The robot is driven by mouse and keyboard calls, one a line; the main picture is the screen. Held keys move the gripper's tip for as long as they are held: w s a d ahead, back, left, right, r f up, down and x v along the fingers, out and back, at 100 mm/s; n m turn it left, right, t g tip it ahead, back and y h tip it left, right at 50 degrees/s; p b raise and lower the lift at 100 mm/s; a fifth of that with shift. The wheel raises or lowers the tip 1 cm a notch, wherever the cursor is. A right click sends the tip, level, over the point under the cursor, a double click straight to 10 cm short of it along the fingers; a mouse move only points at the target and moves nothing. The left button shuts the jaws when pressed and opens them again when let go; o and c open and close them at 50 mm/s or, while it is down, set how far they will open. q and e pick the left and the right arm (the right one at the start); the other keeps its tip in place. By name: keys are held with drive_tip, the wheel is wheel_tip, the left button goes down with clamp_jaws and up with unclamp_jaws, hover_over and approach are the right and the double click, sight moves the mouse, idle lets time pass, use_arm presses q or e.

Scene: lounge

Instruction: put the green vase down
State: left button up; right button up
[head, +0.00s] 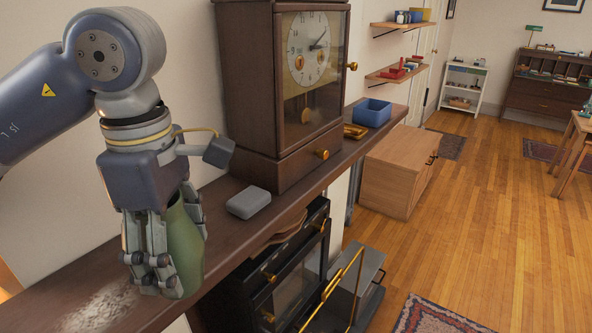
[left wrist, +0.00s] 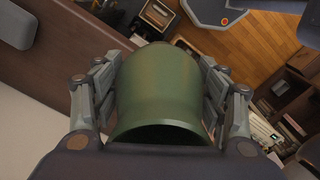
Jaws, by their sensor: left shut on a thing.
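The green vase (head: 184,246) is held in my left gripper (head: 163,265) at the front left of the head view. The fingers close around its sides, and its lower part reaches down by the dark wooden mantel shelf (head: 228,213). I cannot tell whether its base touches the shelf. In the left wrist view the vase (left wrist: 160,92) fills the middle, its open mouth toward the camera, with the left gripper's fingers (left wrist: 160,100) pressed on both sides. My right gripper is not in view.
A large wooden clock (head: 262,90) stands on the shelf, with a small grey box (head: 248,202) in front of it. A blue bin (head: 372,112) sits further along. A whitish dusty patch (head: 98,308) lies at the near end. A fireplace (head: 290,275) is below the shelf edge.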

use_arm(q)
drive_tip(key=shift+w+a, duration=0.1)
drive_tip(key=shift+w, duration=0.05)
drive_tip(key=w+a+p, duration=0.2)
drive_tip(key=w, duration=0.2)
drive_tip(key=w+a+f+p, duration=0.1)
drive_tip(key=w+a+p, duration=0.1)
drive_tip(key=w, duration=0.3)
drive_tip(key=w+a+p, duration=0.2)
drive_tip(key=w, duration=0.3)
drive_tip(key=shift+w+a+f, duration=0.15)
drive_tip(key=shift+a+f, duration=0.2)
wheel_tip(320, 180, down, 2)
drive_tip(key=shift+f+p, duration=0.25)
drive_tip(key=shift+p, duration=0.45)
drive_tip(key=shift+f, duration=0.4)
